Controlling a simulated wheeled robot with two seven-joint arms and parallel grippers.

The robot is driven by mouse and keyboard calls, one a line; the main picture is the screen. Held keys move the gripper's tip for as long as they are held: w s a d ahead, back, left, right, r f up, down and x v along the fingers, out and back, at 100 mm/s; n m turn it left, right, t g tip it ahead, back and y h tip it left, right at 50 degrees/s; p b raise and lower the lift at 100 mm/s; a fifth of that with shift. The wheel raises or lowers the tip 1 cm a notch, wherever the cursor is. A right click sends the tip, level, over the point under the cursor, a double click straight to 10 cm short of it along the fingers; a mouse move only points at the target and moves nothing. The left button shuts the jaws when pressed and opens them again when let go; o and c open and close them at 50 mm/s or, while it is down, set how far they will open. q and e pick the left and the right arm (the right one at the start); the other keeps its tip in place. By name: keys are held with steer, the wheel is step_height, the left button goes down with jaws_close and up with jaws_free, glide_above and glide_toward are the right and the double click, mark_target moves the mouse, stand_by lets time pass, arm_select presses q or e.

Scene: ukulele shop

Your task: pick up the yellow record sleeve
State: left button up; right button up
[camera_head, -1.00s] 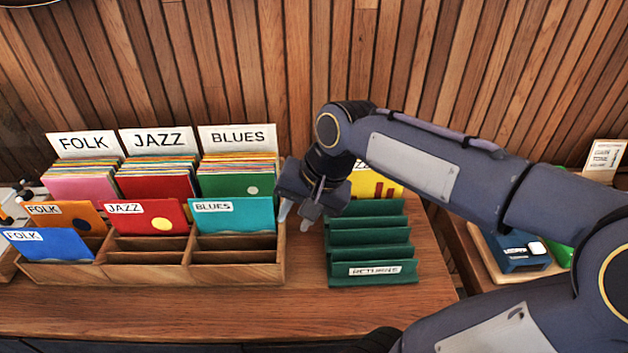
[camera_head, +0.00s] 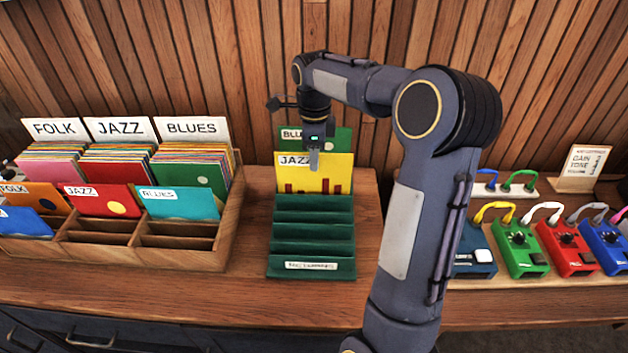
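The yellow record sleeve (camera_head: 338,172), labelled JAZZ, stands upright in the back slot area of the green returns rack (camera_head: 318,268). My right gripper (camera_head: 314,160) points down at the sleeve's upper edge, near its middle, and overlaps it in the picture. Its fingers line up one behind the other, so I cannot tell whether they are apart, shut or touching the sleeve. A green sleeve (camera_head: 342,140) with a partly hidden blues label stands just behind the yellow one. My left gripper is not in view.
A wooden record bin (camera_head: 150,254) with folk, jazz and blues sections stands left of the rack. Several coloured pedals (camera_head: 520,254) with cables and a small sign (camera_head: 584,162) are at the right. A slatted wooden wall rises close behind. The front counter strip is clear.

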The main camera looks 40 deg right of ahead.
mark_target(314, 182)
steer(key=shift+f, duration=1.3)
jaws_close()
steer(key=shift+r, duration=0.1)
